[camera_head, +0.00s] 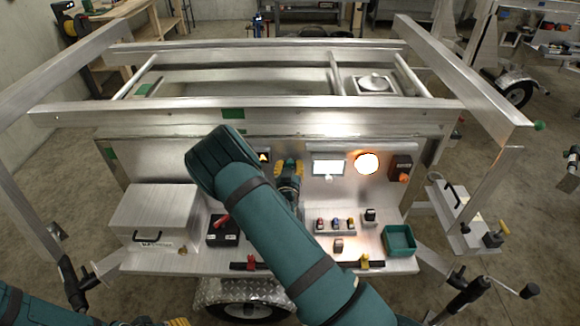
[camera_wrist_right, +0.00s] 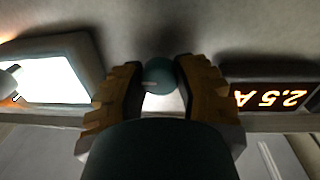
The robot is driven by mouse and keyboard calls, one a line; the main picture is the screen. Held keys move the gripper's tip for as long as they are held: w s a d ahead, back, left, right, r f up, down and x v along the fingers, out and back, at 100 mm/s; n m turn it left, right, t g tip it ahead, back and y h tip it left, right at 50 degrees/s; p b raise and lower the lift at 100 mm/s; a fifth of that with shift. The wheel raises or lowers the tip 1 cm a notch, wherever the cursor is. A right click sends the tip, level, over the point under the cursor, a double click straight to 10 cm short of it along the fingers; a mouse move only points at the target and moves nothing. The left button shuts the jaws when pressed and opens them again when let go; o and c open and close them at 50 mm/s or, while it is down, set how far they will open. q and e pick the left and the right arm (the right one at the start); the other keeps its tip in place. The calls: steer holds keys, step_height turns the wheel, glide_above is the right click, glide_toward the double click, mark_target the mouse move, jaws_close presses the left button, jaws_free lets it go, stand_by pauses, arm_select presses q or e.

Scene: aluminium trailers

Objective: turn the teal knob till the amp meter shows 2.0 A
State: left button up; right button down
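The teal knob (camera_wrist_right: 160,75) sits on the metal panel and has a pale pointer line across it. In the right wrist view, the yellow fingers of my right gripper (camera_wrist_right: 160,88) stand on both sides of the knob and appear to touch it. The amp meter (camera_wrist_right: 270,97) shows upside down in that view and reads 2.5 A in orange digits. In the head view, my right gripper (camera_head: 289,170) is at the panel and hides the knob; the amp meter (camera_head: 264,157) is partly visible beside it. Only a bit of my left gripper (camera_head: 176,322) shows at the bottom edge.
A lit white screen (camera_head: 328,167) and a glowing round lamp (camera_head: 367,164) are right of my right gripper. Below are a row of small switches (camera_head: 335,223), a teal tray (camera_head: 399,240) and a black box with a red lever (camera_head: 222,229). A metal box (camera_head: 155,212) stands left.

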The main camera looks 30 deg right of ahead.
steer(key=shift+f+n+b, duration=0.1)
steer(key=shift+n+b, duration=0.5)
steer(key=shift+n, duration=0.1)
steer(key=shift+n+b, duration=0.7)
steer(key=shift+n, duration=0.5)
steer(key=n+b, duration=0.1)
steer(key=n, duration=0.2)
steer(key=shift+t, duration=0.3)
steer(key=shift+n+b, duration=0.45)
steer(key=shift+n, duration=0.55)
steer(key=c, duration=0.9)
jaws_free()
steer(key=shift+o, duration=0.2)
